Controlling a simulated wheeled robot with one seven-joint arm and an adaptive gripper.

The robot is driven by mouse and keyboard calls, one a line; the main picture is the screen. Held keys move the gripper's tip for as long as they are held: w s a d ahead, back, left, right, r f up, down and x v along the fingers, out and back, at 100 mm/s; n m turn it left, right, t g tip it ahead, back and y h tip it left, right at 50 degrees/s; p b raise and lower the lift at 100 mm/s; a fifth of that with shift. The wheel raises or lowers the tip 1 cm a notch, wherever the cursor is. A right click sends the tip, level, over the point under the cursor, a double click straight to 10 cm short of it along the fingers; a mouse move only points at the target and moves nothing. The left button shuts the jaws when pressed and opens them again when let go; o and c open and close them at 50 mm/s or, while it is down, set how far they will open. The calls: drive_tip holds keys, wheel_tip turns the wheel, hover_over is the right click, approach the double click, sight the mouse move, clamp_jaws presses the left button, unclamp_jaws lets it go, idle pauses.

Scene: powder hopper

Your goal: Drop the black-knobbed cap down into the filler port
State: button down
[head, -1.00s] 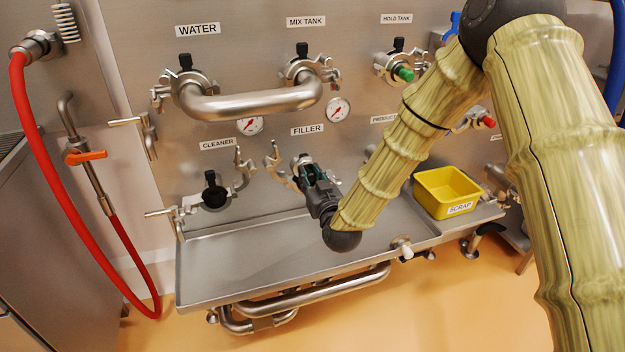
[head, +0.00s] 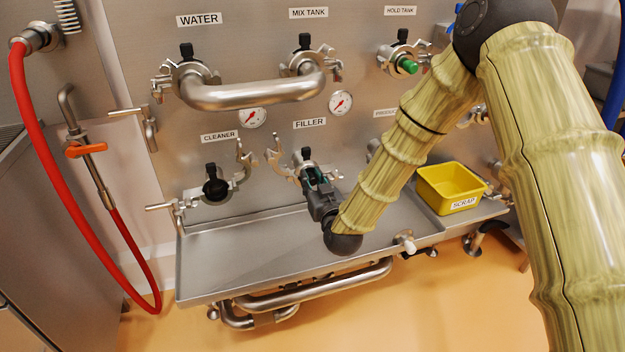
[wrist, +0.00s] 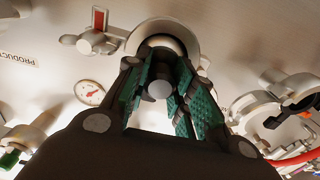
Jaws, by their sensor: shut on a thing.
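My gripper (head: 313,177) is in front of the filler port (head: 307,160), below the FILLER label. In the wrist view my gripper (wrist: 160,100) has its green-padded fingers on either side of the cap's dark knob (wrist: 158,88), which shows a grey round end. The gripper is shut on the cap. The rest of the cap is mostly hidden by the fingers. The pale round port ring (wrist: 192,40) shows just beyond the fingertips, and its clamp arm (head: 275,155) stands open at the left. Whether cap and port touch cannot be told.
The cleaner port (head: 214,188) with a black knob is to the left. A steel pipe (head: 255,96) and a gauge (head: 340,102) are above. A yellow scrap bin (head: 450,187) stands right on the steel tray (head: 240,255). The tray's left part is clear.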

drive_tip(key=shift+f, duration=0.3)
drive_tip(key=c, duration=1.2)
unclamp_jaws()
drive_tip(key=shift+w, duration=0.1)
drive_tip(key=shift+c, duration=0.2)
drive_tip(key=shift+o, duration=0.6)
drive_tip(key=shift+w+f, duration=0.1)
drive_tip(key=v, duration=1.2)
